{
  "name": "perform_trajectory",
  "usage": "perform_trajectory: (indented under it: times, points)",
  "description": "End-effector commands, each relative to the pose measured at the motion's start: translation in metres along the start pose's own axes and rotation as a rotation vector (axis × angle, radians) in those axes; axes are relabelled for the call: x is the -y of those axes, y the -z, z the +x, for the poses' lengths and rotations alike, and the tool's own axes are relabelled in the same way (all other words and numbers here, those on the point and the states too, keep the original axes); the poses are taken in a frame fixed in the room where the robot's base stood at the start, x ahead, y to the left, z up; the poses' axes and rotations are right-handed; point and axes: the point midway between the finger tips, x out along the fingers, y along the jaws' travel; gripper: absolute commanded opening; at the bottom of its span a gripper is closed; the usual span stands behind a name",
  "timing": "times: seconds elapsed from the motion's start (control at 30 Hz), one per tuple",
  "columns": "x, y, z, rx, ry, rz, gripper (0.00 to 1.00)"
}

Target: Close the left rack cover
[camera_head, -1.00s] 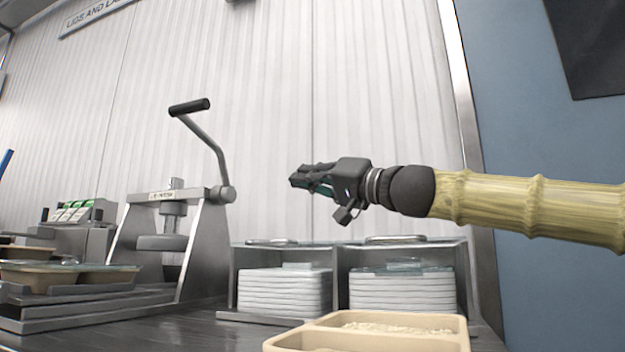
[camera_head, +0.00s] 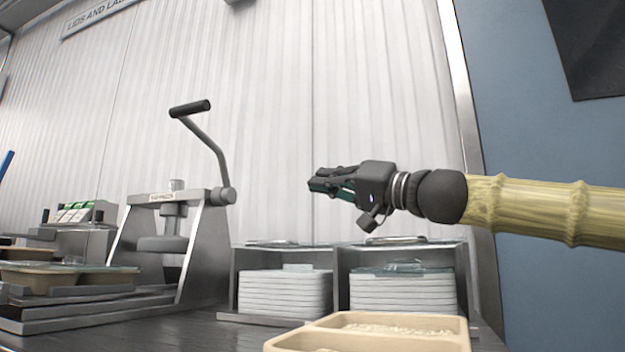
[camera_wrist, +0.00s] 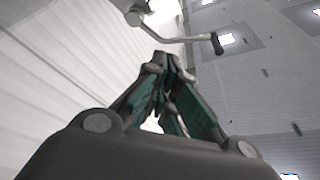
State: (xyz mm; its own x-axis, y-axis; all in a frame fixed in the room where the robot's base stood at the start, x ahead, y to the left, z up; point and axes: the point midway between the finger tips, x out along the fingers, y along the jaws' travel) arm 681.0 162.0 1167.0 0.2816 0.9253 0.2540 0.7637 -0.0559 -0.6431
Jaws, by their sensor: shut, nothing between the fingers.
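The lid rack stands at the back of the counter with two side-by-side bays. Its left bay (camera_head: 234,282) holds a stack of white lids (camera_head: 284,291). The left rack cover (camera_head: 285,244) lies flat across the top of that bay, with a handle on it. The right rack cover (camera_head: 400,241) lies flat on the right bay, also with a handle. My gripper (camera_head: 312,185) is shut and empty, in the air above the rack and apart from both covers. The wrist view shows its fingertips (camera_wrist: 165,60) together.
A press with a raised lever (camera_head: 204,140) stands left of the rack. A tan tray (camera_head: 330,335) with rice is in front. Covered tan trays (camera_head: 40,280) sit at far left.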

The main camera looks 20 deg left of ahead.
Motion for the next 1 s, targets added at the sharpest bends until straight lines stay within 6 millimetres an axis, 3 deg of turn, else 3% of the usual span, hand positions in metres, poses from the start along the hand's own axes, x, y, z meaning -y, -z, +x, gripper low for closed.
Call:
perform_trajectory:
  times: [0.3, 0.5, 1.0]
  points:
    - [0.0, 0.0, -0.048, -0.001, -0.001, 0.001, 0.0]
    - [0.0, 0.0, -0.068, 0.0, 0.0, -0.001, 0.0]
    - [0.0, -0.001, -0.075, 0.001, 0.001, 0.0, 0.0]
